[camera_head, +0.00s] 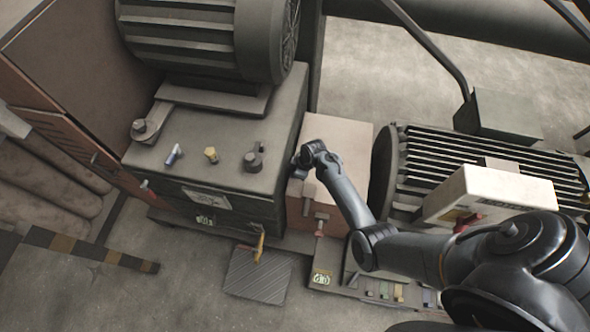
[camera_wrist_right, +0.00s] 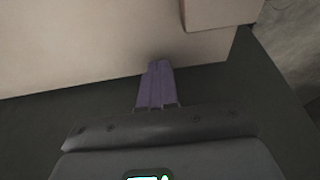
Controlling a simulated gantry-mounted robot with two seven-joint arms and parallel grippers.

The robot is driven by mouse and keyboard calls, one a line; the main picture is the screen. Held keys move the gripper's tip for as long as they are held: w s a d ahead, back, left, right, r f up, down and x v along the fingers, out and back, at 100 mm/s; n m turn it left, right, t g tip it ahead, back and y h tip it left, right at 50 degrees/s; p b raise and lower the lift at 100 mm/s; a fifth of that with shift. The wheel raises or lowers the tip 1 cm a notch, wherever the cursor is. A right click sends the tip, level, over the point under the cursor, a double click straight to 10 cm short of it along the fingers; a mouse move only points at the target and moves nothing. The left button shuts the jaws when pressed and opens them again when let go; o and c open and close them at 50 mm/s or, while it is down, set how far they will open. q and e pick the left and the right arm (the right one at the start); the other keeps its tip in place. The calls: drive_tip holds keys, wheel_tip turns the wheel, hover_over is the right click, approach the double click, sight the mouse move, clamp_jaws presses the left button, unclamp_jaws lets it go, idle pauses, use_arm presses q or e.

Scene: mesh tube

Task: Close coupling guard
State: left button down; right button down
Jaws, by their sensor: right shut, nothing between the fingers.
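The coupling guard appears to be the pale, orange-sided box (camera_head: 345,146) between the grey machine housing and the ribbed motor in the head view. Whether it is open or shut is unclear. My right arm reaches in from the lower right. My right gripper (camera_head: 303,168) is at the box's left side, close to the housing, its fingertips hard to make out there. In the right wrist view, the purple fingers (camera_wrist_right: 158,84) are together and empty, pointing at a pale surface (camera_wrist_right: 80,45), probably the guard. Contact cannot be told. My left gripper is out of view.
The grey housing (camera_head: 225,138) carries a large ribbed machine (camera_head: 190,35) and small fittings on top. The ribbed motor (camera_head: 440,160) and a white box (camera_head: 490,193) stand to the right. A striped bar (camera_head: 90,250) lies at lower left. Open floor shows at the bottom left.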

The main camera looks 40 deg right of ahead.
wheel_tip(320, 180, up, 5)
drive_tip(key=p, duration=0.4)
drive_tip(key=shift+d+f, duration=0.15)
drive_tip(key=w+p+v, duration=0.1)
drive_tip(key=v, duration=0.8)
drive_tip(key=s+f+n+g+h, duration=0.1)
drive_tip(key=s+f, duration=0.1)
drive_tip(key=s, duration=0.7)
drive_tip(key=s+f+n+g+h, duration=0.1)
drive_tip(key=s+f+g+h, duration=0.15)
drive_tip(key=s, duration=0.75)
drive_tip(key=s+a+r+m+t, duration=0.2)
drive_tip(key=s+a+r, duration=0.2)
drive_tip(key=a+r, duration=0.65)
drive_tip(key=a+r+m+t+y+p, duration=0.1)
drive_tip(key=r+m+p, duration=0.4)
drive_tip(key=r+p, duration=1.2)
wheel_tip(320, 180, up, 9)
drive_tip(key=shift+a+t, duration=0.45)
drive_tip(key=shift+a, duration=0.7)
drive_tip(key=shift+w+y, duration=0.15)
drive_tip(key=shift+y, duration=0.1)
